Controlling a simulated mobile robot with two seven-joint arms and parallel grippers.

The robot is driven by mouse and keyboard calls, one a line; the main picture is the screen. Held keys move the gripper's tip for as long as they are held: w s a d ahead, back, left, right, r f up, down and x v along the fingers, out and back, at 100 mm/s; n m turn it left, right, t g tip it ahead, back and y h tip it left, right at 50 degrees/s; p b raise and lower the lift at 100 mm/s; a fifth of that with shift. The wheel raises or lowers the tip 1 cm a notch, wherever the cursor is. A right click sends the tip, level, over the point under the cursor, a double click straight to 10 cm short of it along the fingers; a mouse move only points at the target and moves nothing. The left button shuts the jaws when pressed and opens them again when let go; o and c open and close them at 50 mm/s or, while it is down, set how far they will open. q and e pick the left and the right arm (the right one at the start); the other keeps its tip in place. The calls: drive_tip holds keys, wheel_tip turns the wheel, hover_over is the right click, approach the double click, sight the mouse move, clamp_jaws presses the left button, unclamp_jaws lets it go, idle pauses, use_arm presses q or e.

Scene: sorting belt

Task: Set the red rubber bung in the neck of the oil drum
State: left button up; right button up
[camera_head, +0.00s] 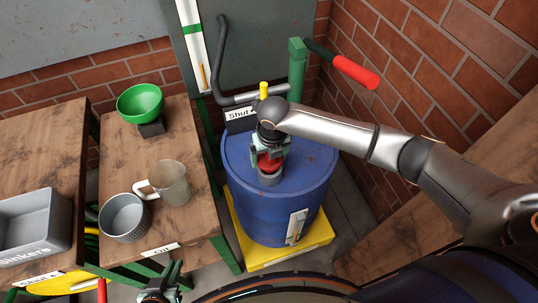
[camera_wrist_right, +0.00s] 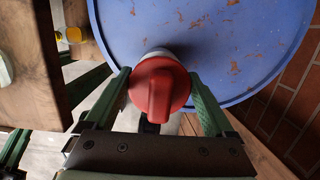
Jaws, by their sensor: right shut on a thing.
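The blue oil drum (camera_head: 275,212) stands upright, with a short grey neck (camera_head: 270,179) on its top near the front edge. My right gripper (camera_head: 268,160) is shut on the red rubber bung (camera_head: 266,164), right above the neck. In the right wrist view the round bung (camera_wrist_right: 160,90) with its raised grip bar sits between the green fingers, and part of the neck (camera_wrist_right: 159,52) shows behind it. The bung's underside is hidden, so I cannot tell whether it touches the neck. My left gripper (camera_head: 163,284) is low at the picture's bottom, away from the drum; its opening is unclear.
The drum stands on a yellow base (camera_head: 240,245). A table to the left holds a green bowl (camera_head: 140,101), a clear jug (camera_head: 172,183) and a grey perforated pot (camera_head: 124,219). A grey bin (camera_head: 62,222) is further left. A red-handled lever (camera_head: 356,72) stands behind the drum, near the brick wall.

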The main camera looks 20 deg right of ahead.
drive_tip(key=shift+f, duration=0.15)
drive_tip(key=shift+f+b, duration=0.35)
drive_tip(key=shift+f, duration=0.15)
drive_tip(key=shift+s+f, duration=0.1)
drive_tip(key=shift+f, duration=0.1)
drive_tip(key=shift+s+f, duration=0.15)
drive_tip(key=shift+f, duration=0.15)
drive_tip(key=shift+s+f+b, duration=0.2)
drive_tip(key=shift+f+b, duration=0.2)
idle(0.4)
drive_tip(key=o, duration=0.8)
drive_tip(key=shift+o, duration=0.2)
drive_tip(key=shift+w+a, duration=0.15)
drive_tip(key=shift+w, duration=0.2)
drive_tip(key=r, duration=0.4)
drive_tip(key=s+r+p, duration=0.1)
drive_tip(key=r, duration=0.4)
drive_tip(key=s+r, duration=0.1)
drive_tip(key=r, duration=0.4)
drive_tip(key=shift+d+r+p, duration=0.15)
drive_tip(key=shift+d+p, duration=0.05)
drive_tip(key=shift+p, duration=0.15)
